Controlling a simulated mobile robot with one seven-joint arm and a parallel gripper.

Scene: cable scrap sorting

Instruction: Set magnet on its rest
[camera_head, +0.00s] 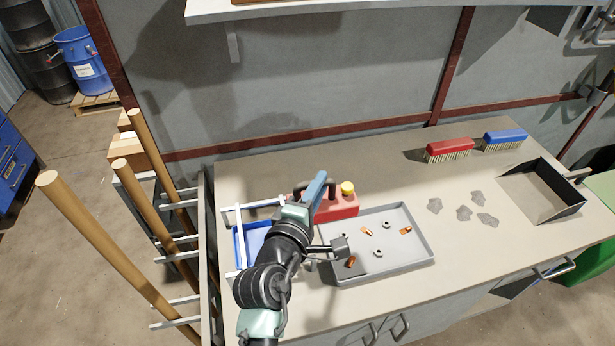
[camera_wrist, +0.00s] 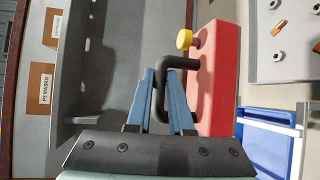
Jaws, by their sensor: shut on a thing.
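The magnet is a red block (camera_head: 338,207) with a yellow knob and a black handle, behind the grey tray's left end. It also shows in the wrist view (camera_wrist: 218,80), where my gripper (camera_wrist: 162,80) has its blue fingers shut on the black handle. In the head view my gripper (camera_head: 318,188) reaches the magnet from the left. I cannot tell whether the magnet touches the bench. A white bar frame (camera_head: 240,212) stands by the blue bin (camera_head: 253,238) at the bench's left end; it may be the rest. My arm hides part of both.
The grey tray (camera_head: 425,250) holds several nuts and copper pieces. Grey scraps (camera_head: 464,213) lie right of it, beside a dustpan (camera_head: 540,190). A red brush (camera_head: 449,149) and a blue brush (camera_head: 504,139) lie at the back. Wooden poles (camera_head: 100,240) stand left of the bench.

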